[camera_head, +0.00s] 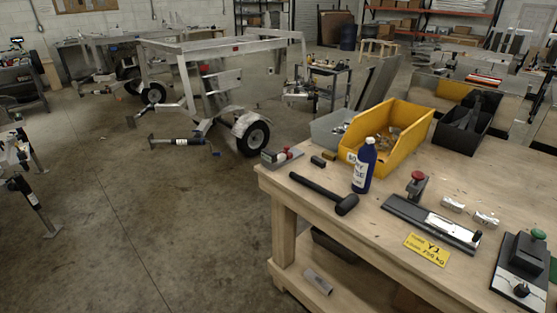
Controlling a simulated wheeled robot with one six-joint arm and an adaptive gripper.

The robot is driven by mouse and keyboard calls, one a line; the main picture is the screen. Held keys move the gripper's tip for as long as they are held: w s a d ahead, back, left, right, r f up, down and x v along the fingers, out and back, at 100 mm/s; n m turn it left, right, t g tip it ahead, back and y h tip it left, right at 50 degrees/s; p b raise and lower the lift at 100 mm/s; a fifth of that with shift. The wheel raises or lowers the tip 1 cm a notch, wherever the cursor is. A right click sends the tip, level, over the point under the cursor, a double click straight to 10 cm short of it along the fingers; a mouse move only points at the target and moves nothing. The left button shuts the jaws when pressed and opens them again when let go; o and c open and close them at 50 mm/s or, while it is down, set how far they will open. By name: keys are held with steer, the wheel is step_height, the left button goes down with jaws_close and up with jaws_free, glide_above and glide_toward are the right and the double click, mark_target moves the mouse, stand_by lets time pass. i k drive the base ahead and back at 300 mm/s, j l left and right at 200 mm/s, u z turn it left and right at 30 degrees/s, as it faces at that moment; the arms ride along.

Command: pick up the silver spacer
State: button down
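Two small silver pieces (453,204) and (486,219) lie apart on the wooden workbench (400,215), right of a red-knobbed device. Either could be the silver spacer; I cannot tell which. A grey-silver cylindrical piece (318,281) also lies on the bench's lower shelf. My gripper is not in view.
A black mallet (325,194), a blue bottle (362,166), a yellow label (427,249) and a dark rail fixture (433,224) lie around the bench. Yellow (388,138) and black (468,122) bins stand at its back. Open floor (150,220) lies left, before an aluminium trailer (210,80).

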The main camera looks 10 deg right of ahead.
mark_target(281, 157)
steer(key=u, duration=0.15)
steer(key=i+j+z, duration=0.15)
steer(key=z, duration=0.3)
steer(key=i+j+z, duration=0.1)
steer(key=z, duration=0.35)
steer(key=i+j+z, duration=0.1)
steer(key=j, duration=0.35)
steer(key=i+j+z, duration=0.1)
steer(key=i+j, duration=0.15)
steer(key=j, duration=0.25)
steer(key=i+j+z, duration=0.15)
steer(key=j, duration=0.35)
steer(key=i+j+z, duration=0.1)
steer(key=j, duration=0.4)
steer(key=i+j+z, duration=0.1)
steer(key=j, duration=0.4)
steer(key=k+l+u, duration=0.1)
steer(key=l, duration=0.25)
steer(key=k+l+u, duration=0.1)
steer(key=k+l, duration=0.4)
steer(key=l, duration=0.2)
steer(key=u, duration=0.05)
